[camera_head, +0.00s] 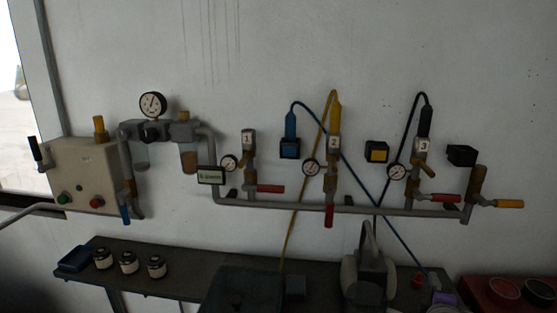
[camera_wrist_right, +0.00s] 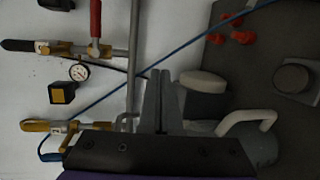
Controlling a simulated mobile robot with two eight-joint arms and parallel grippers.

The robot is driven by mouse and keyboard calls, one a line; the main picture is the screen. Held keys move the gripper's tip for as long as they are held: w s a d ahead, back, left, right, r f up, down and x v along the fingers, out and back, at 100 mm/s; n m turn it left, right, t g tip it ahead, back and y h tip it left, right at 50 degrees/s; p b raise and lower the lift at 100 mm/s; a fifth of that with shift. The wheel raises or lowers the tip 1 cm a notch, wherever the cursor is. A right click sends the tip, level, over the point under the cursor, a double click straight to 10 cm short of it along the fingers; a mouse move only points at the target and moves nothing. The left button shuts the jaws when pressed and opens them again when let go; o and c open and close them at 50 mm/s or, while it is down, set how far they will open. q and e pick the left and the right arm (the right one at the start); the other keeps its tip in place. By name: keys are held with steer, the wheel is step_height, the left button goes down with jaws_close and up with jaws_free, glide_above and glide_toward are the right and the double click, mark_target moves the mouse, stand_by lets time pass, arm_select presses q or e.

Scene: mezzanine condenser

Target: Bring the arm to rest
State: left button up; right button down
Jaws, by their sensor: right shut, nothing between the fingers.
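My right gripper (camera_head: 369,228) is at the lower middle right of the head view, in front of the wall and above the dark shelf. Its fingers point up towards the horizontal pipe. In the right wrist view the two grey fingers (camera_wrist_right: 160,76) lie together, shut, with nothing held. A gap to the pipe cannot be judged. My left gripper does not show in either view.
The grey pipe (camera_head: 290,207) on the wall carries gauges and valves, including a red handle (camera_head: 329,216) pointing down. A blue cable (camera_head: 400,238) hangs near the right gripper. The dark shelf (camera_head: 195,283) bears several small jars. Bare wall lies above.

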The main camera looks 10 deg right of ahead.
steer(key=s+a+f+m+g+y, duration=0.3)
steer(key=s+a+f+m, duration=0.3)
steer(key=s+a+f, duration=0.3)
steer(key=s+a+f+m+g+y, duration=0.4)
steer(key=s+a+f+m, duration=0.3)
steer(key=s+a+f, duration=0.3)
steer(key=s+a+g, duration=0.1)
steer(key=a, duration=0.3)
steer(key=shift+s+a+y, duration=0.2)
steer(key=shift+y, duration=0.1)
